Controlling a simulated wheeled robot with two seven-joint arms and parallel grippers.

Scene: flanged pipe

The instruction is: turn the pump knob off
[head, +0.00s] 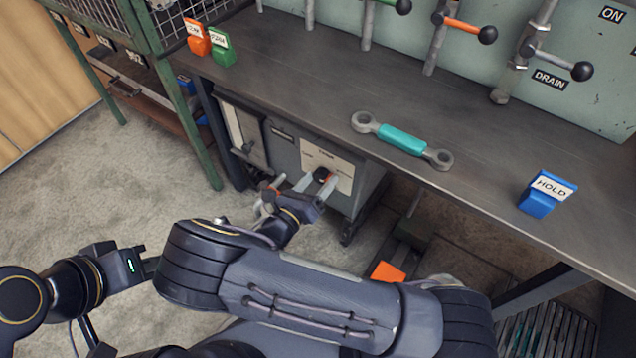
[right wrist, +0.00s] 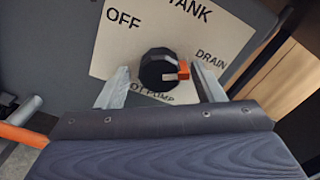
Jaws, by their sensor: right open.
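The pump knob (head: 322,175) is black with an orange pointer, on a pale label plate on the grey cabinet under the bench. In the right wrist view the knob (right wrist: 158,70) shows close up, its orange pointer (right wrist: 183,71) facing right, by the word DRAIN. OFF is at the plate's upper left. My right gripper (head: 316,185) is open, with its fingers at the knob; in the wrist view one finger is on each side, with gaps visible. My left gripper (head: 138,262) is low at the left, away from the knob; its jaws are unclear.
The bench top (head: 290,75) overhangs the cabinet (head: 284,150). On it lie a teal-handled link (head: 402,140), a blue HOLD tag (head: 545,194), and orange (head: 196,38) and green (head: 221,47) tags. Levered pipes stand behind. Floor to the left is open.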

